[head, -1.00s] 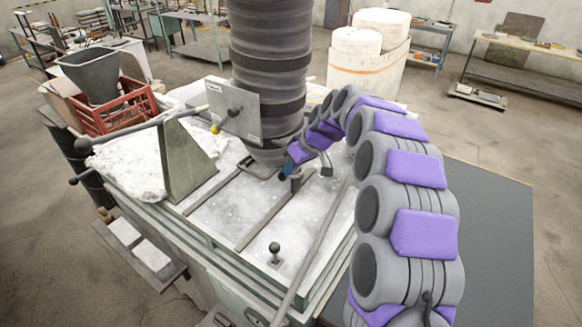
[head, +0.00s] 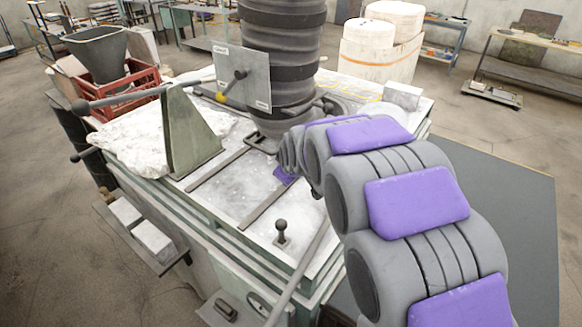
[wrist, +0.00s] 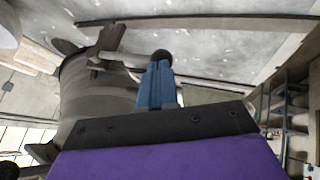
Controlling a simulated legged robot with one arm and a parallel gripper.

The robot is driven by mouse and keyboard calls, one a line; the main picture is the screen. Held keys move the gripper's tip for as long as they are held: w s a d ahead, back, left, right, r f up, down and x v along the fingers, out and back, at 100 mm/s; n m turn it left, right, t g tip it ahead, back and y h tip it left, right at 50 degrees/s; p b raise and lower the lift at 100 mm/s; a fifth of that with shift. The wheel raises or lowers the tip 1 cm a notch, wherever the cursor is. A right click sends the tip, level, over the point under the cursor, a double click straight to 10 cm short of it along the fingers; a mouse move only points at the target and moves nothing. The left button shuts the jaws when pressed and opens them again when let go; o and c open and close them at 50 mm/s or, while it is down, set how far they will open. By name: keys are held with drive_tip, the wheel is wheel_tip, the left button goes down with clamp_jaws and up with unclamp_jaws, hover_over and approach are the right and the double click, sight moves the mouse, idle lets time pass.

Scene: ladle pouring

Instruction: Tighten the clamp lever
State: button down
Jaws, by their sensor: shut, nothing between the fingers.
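In the wrist view my gripper (wrist: 160,68) has blue fingers held together, with nothing seen between them. A grey lever (wrist: 125,56) with a black ball end (wrist: 162,56) juts from the ribbed column (wrist: 95,100); it looks like the clamp lever. The ball appears right at the fingertips; I cannot tell whether they touch. In the head view the column (head: 283,60) stands on the machine table, with a dark clamp part (head: 322,106) at its right side.
The pale machine table (head: 240,190) carries a green triangular bracket (head: 187,135), a plate with a small handle (head: 243,78) and an upright ball-knob lever (head: 281,232). A long rod with a ball end (head: 100,103) sticks out left. A red crate (head: 120,90) stands behind.

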drive_tip(key=shift+s+f+b, duration=0.2)
drive_tip(key=shift+f+b, duration=0.2)
drive_tip(key=shift+f, duration=1.7)
drive_tip(key=shift+s+f, duration=0.2)
drive_tip(key=shift+s, duration=0.1)
